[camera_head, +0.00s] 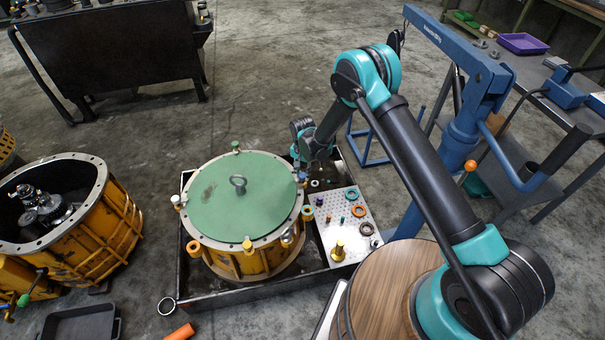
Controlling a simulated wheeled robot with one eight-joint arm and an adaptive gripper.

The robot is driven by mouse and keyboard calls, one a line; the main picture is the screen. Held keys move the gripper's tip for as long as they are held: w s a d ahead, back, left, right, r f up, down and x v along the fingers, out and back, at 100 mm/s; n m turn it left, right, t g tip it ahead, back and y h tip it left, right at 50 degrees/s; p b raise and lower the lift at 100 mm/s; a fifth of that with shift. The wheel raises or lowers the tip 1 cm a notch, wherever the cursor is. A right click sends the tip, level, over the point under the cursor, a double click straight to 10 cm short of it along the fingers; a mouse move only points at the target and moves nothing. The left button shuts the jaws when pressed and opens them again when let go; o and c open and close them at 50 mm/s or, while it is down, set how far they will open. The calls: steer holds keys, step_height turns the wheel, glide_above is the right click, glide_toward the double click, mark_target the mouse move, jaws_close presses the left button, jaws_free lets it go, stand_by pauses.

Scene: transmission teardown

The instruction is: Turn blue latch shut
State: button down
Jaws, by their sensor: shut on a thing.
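A yellow drum housing (238,262) with a green round lid (225,190) stands in a black tray (190,293). Small coloured latches sit around the lid's grey rim. The blue latch (302,178) is at the rim's right side, small and partly hidden by my gripper. My gripper (302,166) reaches down to it from above, shut on it. The fingertips are dark and too small to see clearly. The latch's exact turn angle cannot be told.
A green latch (236,147) is at the rim's back, a yellow one (248,245) at its front. A perforated plate (345,245) with coloured rings and small parts lies right of the drum. An open yellow housing (85,235) stands left. A blue hoist (463,135) stands right.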

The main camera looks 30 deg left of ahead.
mark_target(303, 175)
steer(key=n, duration=0.8)
steer(key=shift+n, duration=0.3)
steer(key=n, duration=0.4)
steer(key=shift+n, duration=2.1)
steer(key=c, duration=1.2)
jaws_free()
steer(key=shift+o, duration=0.2)
steer(key=shift+r, duration=0.15)
step_height(303, 175, up, 12)
